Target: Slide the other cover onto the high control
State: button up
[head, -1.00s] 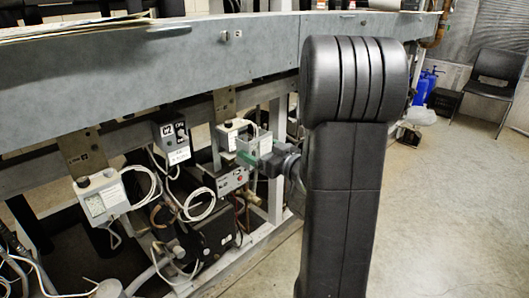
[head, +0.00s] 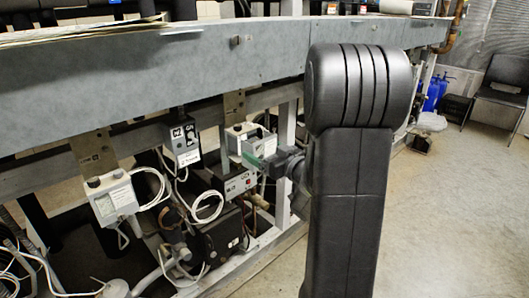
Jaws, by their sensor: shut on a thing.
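The control at the middle right (head: 234,134) is a pale box with dark knobs on top, mounted below the long grey beam. My gripper (head: 266,163) is to the right of this control and is shut on a light grey cover (head: 262,147). Green shows at the gripper's tips. The cover is upright and overlaps the control's right part in the head view; I cannot tell whether they touch. A second control (head: 111,192) on the left has two dark knobs and a pale labelled front. My arm hides what is behind the gripper.
A dark-topped labelled box (head: 182,140) hangs between the two controls. A grey switch box (head: 238,183) sits below the right control. White cables (head: 207,205) loop between them. The grey beam (head: 200,60) runs above. Open floor (head: 450,220) lies to the right.

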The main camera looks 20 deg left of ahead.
jog(key=shift+w+a, duration=0.1)
jog(key=shift+a, duration=0.15)
jog(key=shift+x, duration=1.5)
jog(key=shift+w+a, duration=0.2)
jog(key=shift+a, duration=0.25)
jog(key=shift+x, duration=1.1)
jog(key=o, duration=0.9)
jog(key=shift+c, duration=0.2)
jog(key=shift+f+b, duration=0.1)
jog(key=shift+b, duration=0.2)
jog(key=shift+c, duration=0.4)
